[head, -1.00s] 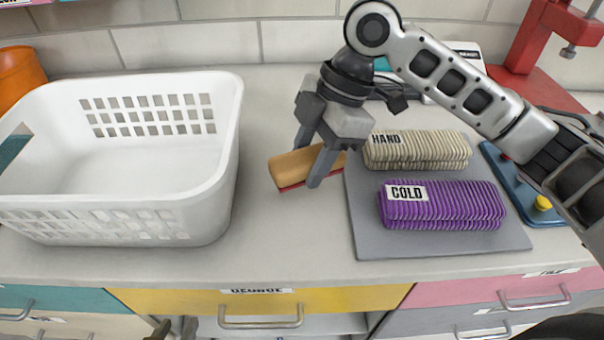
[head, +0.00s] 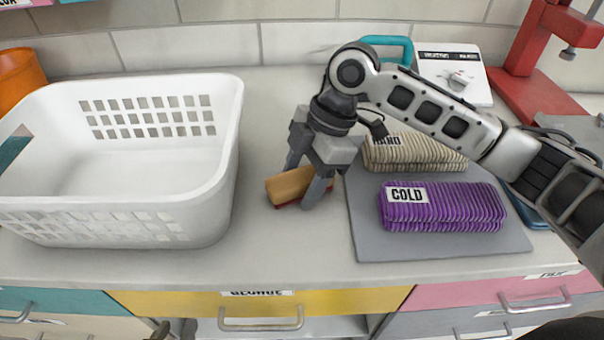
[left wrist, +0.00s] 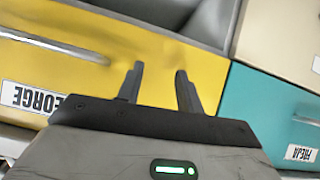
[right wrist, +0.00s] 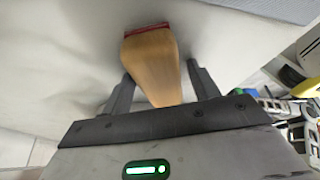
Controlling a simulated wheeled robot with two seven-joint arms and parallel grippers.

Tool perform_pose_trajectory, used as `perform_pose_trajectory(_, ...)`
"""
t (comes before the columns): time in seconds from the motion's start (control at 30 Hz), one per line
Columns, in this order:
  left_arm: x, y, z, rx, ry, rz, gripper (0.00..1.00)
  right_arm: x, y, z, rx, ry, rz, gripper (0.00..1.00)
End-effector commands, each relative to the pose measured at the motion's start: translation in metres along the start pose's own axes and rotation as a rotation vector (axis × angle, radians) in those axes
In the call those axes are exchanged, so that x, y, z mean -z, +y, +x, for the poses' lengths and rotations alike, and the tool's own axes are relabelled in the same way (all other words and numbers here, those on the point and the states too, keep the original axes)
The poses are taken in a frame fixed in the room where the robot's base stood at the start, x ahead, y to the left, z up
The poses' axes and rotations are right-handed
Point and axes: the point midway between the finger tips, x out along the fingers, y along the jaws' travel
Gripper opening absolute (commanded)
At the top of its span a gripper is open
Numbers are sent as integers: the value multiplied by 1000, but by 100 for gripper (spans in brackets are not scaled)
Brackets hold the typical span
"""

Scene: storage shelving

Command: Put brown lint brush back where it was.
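The brown lint brush (head: 284,187), with a wooden top and a red underside, is at or just above the grey counter between the white basket and the grey mat. My right gripper (head: 303,183) points down with one finger on each side of the brush and holds it. The right wrist view shows the brush's wooden top (right wrist: 150,62) between the fingers, its red edge at the far end. I cannot tell whether the brush touches the counter. My left gripper (left wrist: 160,85) is open and empty in the left wrist view, in front of the yellow drawer.
The white basket (head: 150,212) stands left of the brush. The grey mat (head: 440,244) on the right carries a purple COLD cloth stack (head: 440,207) and a beige HAND stack (head: 420,152). A red press (head: 540,85) stands at the back right. Counter in front of the brush is clear.

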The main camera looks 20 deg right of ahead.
Motion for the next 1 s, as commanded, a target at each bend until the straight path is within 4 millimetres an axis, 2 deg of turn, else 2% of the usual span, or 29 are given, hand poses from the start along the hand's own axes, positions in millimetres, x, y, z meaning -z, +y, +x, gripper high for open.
perform_pose_trajectory(0.37,0,0,0,0,0,-2,36,1,0,-5,0,0,-1,63)
perform_pose_trajectory(0.47,0,0,0,0,0,-2,36,2,1,-18,-3,-1,-2,63)
perform_pose_trajectory(0.8,1,0,-2,2,-4,2,36,2,1,-90,-3,0,-1,63)
perform_pose_trajectory(1.0,1,0,-2,3,-7,4,36,1,0,-116,0,1,1,63)
